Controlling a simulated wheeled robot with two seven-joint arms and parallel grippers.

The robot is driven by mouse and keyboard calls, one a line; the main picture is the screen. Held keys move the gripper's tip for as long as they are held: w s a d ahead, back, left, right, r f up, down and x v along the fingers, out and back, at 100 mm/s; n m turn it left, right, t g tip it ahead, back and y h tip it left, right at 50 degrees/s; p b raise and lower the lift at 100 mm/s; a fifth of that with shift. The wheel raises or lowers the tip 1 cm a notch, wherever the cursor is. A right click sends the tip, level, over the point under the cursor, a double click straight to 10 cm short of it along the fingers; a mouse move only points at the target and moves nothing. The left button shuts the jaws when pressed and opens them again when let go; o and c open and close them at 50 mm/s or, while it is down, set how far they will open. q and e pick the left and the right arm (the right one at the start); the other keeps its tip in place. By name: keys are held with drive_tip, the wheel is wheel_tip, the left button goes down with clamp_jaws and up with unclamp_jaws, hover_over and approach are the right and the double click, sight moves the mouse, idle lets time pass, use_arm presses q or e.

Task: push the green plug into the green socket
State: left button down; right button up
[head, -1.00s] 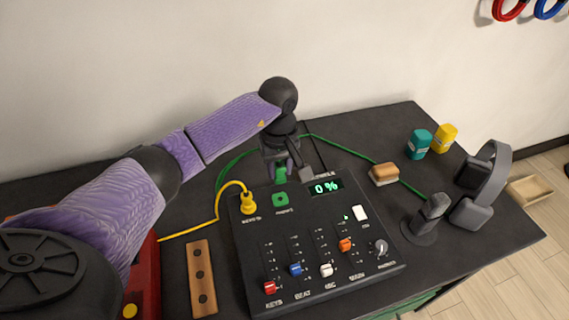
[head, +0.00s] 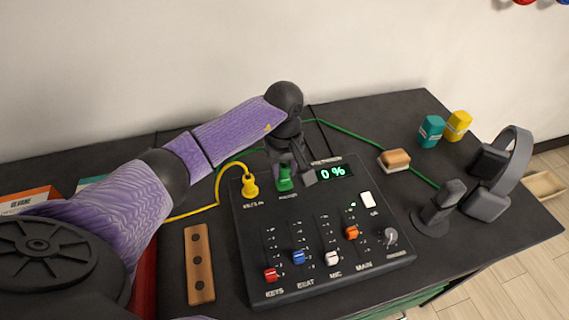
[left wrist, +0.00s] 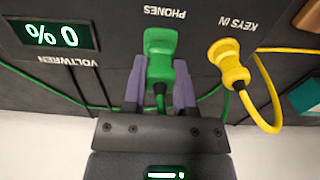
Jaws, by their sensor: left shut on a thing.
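The green plug (head: 284,180) is held by my left gripper (head: 283,168) at the top of the black mixer (head: 300,205). In the left wrist view the plug (left wrist: 160,62) sits between the two purple-grey fingers (left wrist: 159,85), which are shut on it. Its front end is at the spot beside the "PHONES" label. A green cable trails behind the plug. My right gripper is not in view.
A yellow plug (head: 250,186) stands in the "KEYS IN" spot just left, its cable looping up. The display (head: 334,172) reads 0 %. A wooden block (head: 200,265), sponge (head: 394,160), microphone (head: 440,208) and headphones (head: 490,185) stand around the mixer.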

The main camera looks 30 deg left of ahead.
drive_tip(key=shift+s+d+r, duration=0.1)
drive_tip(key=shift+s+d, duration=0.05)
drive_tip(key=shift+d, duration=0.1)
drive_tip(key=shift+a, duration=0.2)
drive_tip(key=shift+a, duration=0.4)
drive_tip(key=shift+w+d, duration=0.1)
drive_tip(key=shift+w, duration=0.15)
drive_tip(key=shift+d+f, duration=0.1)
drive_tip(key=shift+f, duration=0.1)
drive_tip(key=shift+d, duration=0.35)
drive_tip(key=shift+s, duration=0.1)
